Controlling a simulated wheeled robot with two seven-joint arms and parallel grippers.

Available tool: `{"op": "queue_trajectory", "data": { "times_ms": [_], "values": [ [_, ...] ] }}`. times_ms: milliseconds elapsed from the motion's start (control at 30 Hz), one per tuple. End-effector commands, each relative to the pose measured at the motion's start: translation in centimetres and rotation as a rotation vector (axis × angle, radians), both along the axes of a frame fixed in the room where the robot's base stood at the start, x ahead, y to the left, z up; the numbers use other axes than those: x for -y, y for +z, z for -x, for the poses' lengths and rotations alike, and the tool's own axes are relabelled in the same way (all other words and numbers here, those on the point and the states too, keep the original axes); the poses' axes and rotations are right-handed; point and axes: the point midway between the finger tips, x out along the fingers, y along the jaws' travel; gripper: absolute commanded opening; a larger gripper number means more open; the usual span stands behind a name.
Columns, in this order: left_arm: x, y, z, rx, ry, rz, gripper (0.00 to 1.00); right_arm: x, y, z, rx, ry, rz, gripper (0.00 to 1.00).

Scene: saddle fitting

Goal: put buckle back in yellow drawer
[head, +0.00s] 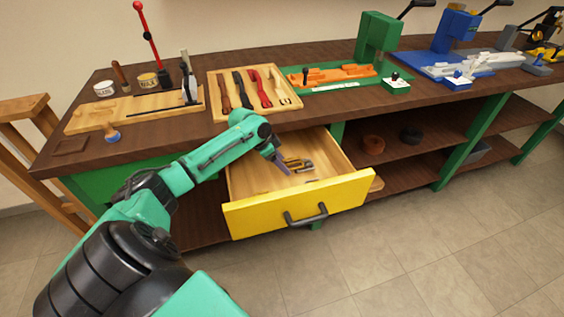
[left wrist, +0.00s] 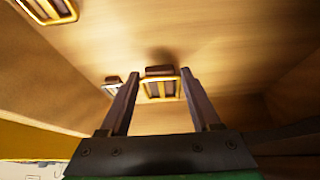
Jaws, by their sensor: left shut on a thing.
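The yellow drawer (head: 255,217) is pulled open under the bench, with a light wooden inside and a dark handle. My left gripper (head: 284,166) reaches down into it from the left. In the left wrist view its two fingers (left wrist: 160,78) are closed on the sides of a brass-coloured buckle (left wrist: 162,87). A shadow lies close behind this buckle on the drawer floor; I cannot tell whether it touches the floor. Another buckle (left wrist: 50,8) lies at the upper left, and a smaller-looking one (left wrist: 113,84) is partly hidden by the left finger. My right gripper is not in view.
The bench top (head: 180,102) above the drawer holds a wooden tool tray (head: 290,97), a green press (head: 378,38) and a blue press (head: 455,30). Open shelves (head: 400,172) with rolls are right of the drawer. The floor in front is clear.

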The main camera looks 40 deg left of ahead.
Motion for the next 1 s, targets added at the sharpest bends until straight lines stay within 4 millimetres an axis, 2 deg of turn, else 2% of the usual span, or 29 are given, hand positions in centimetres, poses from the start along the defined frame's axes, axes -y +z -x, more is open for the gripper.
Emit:
{"op": "queue_trajectory", "data": {
  "times_ms": [300, 333, 367, 733, 833, 1000],
  "values": [
    [0.0, -0.8, 0.0, 0.001, 0.001, 0.001, 0.08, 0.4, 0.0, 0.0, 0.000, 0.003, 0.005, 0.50],
    [0.0, -0.8, 0.0, 0.000, 0.001, 0.000, 0.68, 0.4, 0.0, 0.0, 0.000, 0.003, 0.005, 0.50],
    [0.0, -0.8, 0.0, 0.000, 0.001, 0.000, 0.76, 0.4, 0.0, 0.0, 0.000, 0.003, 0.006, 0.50],
    [0.0, -0.4, 0.0, 0.001, 0.000, -0.001, 0.76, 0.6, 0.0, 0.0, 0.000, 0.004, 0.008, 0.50],
    [-0.1, 0.8, 0.0, 0.003, 0.000, -0.002, 0.76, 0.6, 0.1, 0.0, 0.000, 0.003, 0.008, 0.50],
    [-1.0, 3.6, 1.4, 0.000, -0.002, -0.004, 0.76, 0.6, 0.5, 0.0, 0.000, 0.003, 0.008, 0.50]
  ]
}}
